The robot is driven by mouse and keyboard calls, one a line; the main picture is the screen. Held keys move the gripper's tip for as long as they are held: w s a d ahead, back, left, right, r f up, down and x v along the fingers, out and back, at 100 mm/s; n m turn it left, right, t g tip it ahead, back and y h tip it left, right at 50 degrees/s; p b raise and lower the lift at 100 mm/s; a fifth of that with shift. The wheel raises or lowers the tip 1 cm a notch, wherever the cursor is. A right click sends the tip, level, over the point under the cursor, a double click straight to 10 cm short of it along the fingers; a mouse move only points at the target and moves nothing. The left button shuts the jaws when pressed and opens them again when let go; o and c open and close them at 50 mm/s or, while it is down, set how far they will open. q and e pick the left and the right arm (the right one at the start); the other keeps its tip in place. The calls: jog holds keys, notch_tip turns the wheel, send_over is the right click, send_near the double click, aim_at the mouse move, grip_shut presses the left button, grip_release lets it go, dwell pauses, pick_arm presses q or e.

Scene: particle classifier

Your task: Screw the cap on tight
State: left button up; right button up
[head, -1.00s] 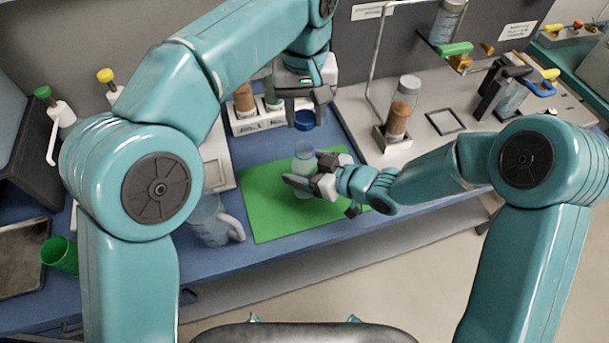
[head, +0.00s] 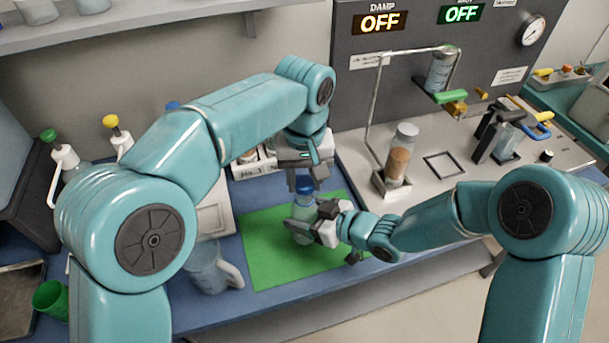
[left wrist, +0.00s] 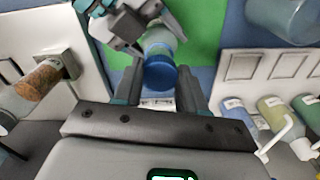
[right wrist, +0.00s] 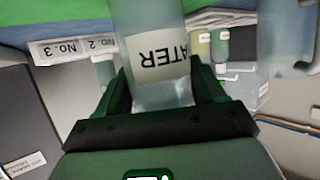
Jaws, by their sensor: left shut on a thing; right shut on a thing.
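A clear bottle (head: 303,222) stands on the green mat (head: 270,262). Its label, partly readable as "ATER", shows in the right wrist view (right wrist: 158,60). My right gripper (head: 312,224) is shut around the bottle's body from the right. The blue cap (head: 305,185) is at the bottle's mouth, and it also shows in the left wrist view (left wrist: 159,72). My left gripper (head: 304,178) points down over the bottle and is shut on the cap. I cannot tell whether the cap is seated on the thread.
A clear jug (head: 208,268) stands left of the mat. A jar of brown grains (head: 400,155) stands on the machine at the right. A rack with labelled slots (head: 252,165) is behind the mat. Pump bottles (head: 68,158) and a green cup (head: 50,298) are at the left.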

aim_at(305, 217)
pick_arm(q)
jog(key=shift+f, duration=0.9)
jog(key=shift+f, duration=0.55)
